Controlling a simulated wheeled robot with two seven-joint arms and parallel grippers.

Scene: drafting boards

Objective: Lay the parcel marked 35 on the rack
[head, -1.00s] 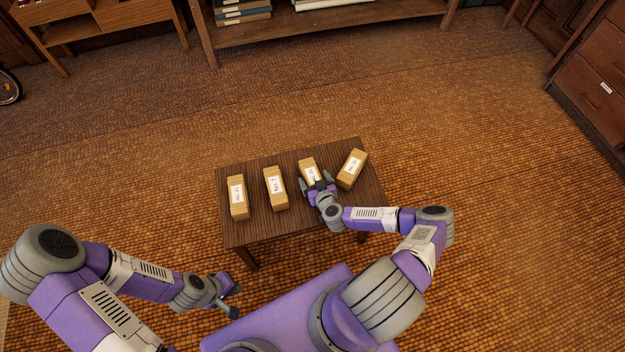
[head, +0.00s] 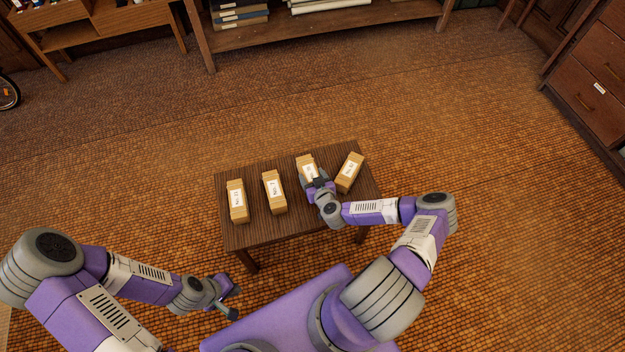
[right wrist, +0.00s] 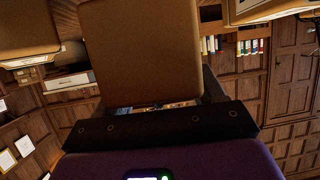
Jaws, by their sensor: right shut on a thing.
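Several tan parcels with white labels lie in a row on a small dark wooden table (head: 258,232). My right gripper (head: 311,178) is shut on the third parcel from the left (head: 306,162), which also fills the upper middle of the right wrist view (right wrist: 142,50). Its label is partly covered by the gripper. The other parcels are the far left one (head: 237,202), the second one (head: 274,192) and a tilted one at the right (head: 350,173). Their label numbers are too small to read surely. My left gripper (head: 234,302) is open and empty, apart from the table.
A low wooden shelf (head: 330,28) with books and papers stands at the back; I cannot tell whether it is the rack. A wooden desk (head: 110,22) is at the back left, drawers (head: 590,85) at the right. The floor between is clear.

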